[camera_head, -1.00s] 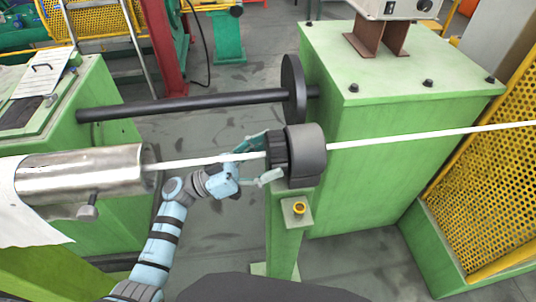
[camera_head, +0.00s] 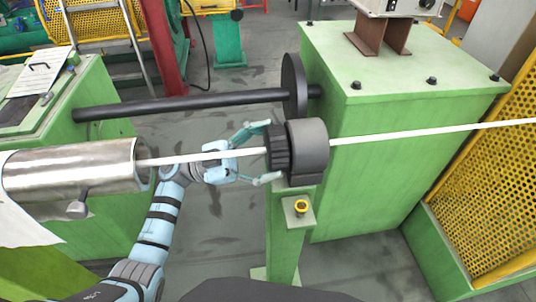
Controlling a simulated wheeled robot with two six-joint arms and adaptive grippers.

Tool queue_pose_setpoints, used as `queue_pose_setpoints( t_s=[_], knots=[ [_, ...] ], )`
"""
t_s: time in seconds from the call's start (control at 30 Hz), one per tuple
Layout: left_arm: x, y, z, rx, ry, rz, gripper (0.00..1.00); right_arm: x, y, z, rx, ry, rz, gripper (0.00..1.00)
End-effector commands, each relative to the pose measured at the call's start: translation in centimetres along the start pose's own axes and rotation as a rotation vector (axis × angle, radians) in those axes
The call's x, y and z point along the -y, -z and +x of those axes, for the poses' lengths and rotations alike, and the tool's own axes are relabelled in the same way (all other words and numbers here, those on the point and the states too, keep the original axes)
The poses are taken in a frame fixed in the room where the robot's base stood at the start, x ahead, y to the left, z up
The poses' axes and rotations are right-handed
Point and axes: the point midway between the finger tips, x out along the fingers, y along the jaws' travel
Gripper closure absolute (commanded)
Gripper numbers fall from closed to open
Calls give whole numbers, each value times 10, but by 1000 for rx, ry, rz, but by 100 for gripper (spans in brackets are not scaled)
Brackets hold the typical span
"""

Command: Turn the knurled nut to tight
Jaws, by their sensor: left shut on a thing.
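The knurled nut (camera_head: 279,148) is a dark ribbed ring on the left face of a dark grey round housing (camera_head: 307,148). The housing sits on top of a green post (camera_head: 284,235). A white rod (camera_head: 400,136) runs through the nut and housing. My left gripper (camera_head: 267,153) is at the nut from the left, one finger at its upper side and one at its lower side, shut on it. The rod passes across the gripper's palm. My right gripper is not in view.
A metal cylinder (camera_head: 75,170) stands left of my arm, with the rod entering it. A black bar (camera_head: 190,104) with a disc (camera_head: 294,86) crosses behind. A large green cabinet (camera_head: 400,100) and yellow perforated guard (camera_head: 490,190) are at the right.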

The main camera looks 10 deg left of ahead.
Motion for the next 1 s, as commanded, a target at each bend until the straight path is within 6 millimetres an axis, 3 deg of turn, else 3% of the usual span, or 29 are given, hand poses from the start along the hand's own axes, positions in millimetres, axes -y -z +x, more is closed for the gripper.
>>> queue_pose_setpoints(
  t_s=[0.3,0.73,0.77,0.8,0.9,1.0],
  knots=[
    [0,-1,0,1,-44,102,53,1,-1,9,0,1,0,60],
    [0,0,0,2,-49,114,53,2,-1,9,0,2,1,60],
    [0,0,0,2,-49,114,24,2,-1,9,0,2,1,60],
    [0,0,0,2,-49,114,17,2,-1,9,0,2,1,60],
    [0,0,0,2,-48,114,5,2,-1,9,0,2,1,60],
    [1,0,0,2,-48,114,5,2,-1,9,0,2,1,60]
  ],
)
